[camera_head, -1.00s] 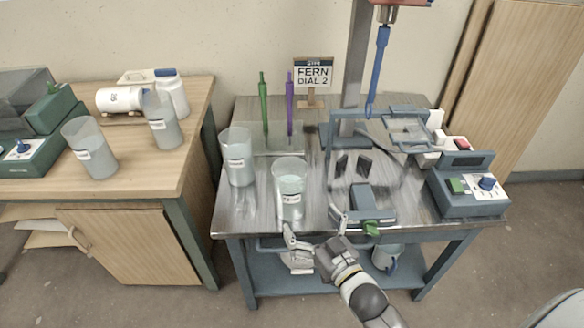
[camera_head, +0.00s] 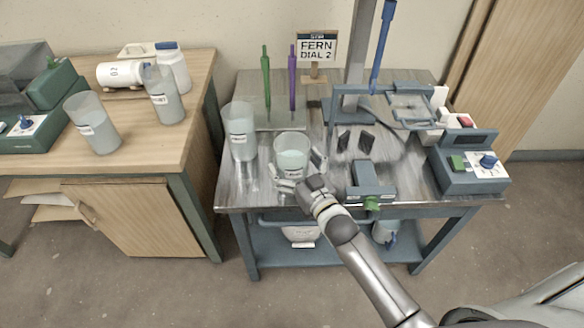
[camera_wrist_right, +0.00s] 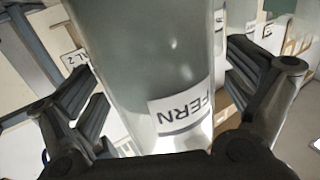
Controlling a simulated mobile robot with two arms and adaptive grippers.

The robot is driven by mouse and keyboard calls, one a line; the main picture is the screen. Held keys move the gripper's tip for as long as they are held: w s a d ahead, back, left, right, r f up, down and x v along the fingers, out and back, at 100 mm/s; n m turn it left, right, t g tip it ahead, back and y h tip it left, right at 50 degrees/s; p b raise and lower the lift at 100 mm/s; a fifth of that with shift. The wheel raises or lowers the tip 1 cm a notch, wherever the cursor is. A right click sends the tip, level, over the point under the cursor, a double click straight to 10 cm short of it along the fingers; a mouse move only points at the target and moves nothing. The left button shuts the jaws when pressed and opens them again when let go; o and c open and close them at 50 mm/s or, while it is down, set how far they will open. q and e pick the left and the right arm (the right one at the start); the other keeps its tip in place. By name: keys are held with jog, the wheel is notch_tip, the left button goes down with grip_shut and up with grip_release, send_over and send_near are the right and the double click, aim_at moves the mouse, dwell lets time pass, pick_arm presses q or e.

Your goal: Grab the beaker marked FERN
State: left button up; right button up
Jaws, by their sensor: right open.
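The beaker marked FERN (camera_head: 291,150) stands upright near the front edge of the metal bench, with pale liquid inside. In the right wrist view the beaker (camera_wrist_right: 150,60) fills the middle, and its FERN label shows upside down. My right gripper (camera_head: 302,173) is open at the near side of the beaker. Its fingers lie on either side of the beaker, and in the wrist view (camera_wrist_right: 165,95) gaps show between fingers and wall. The gripper hides the beaker's lower part in the head view. My left gripper is not in view.
Another labelled beaker (camera_head: 240,132) stands close behind to the left. A sign reading FERN DIAL 2 (camera_head: 316,46), green and purple rods (camera_head: 292,78), a blue-framed stand (camera_head: 372,178) and a control box (camera_head: 470,165) are on the bench. More vessels stand on the wooden table (camera_head: 150,140).

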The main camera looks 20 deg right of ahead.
jog(key=shift+w+a, duration=0.1)
jog(key=shift+w, duration=0.35)
jog(key=c, duration=1.7)
jog(key=shift+r, duration=0.15)
jog(key=shift+c, duration=0.4)
jog(key=shift+r, duration=0.25)
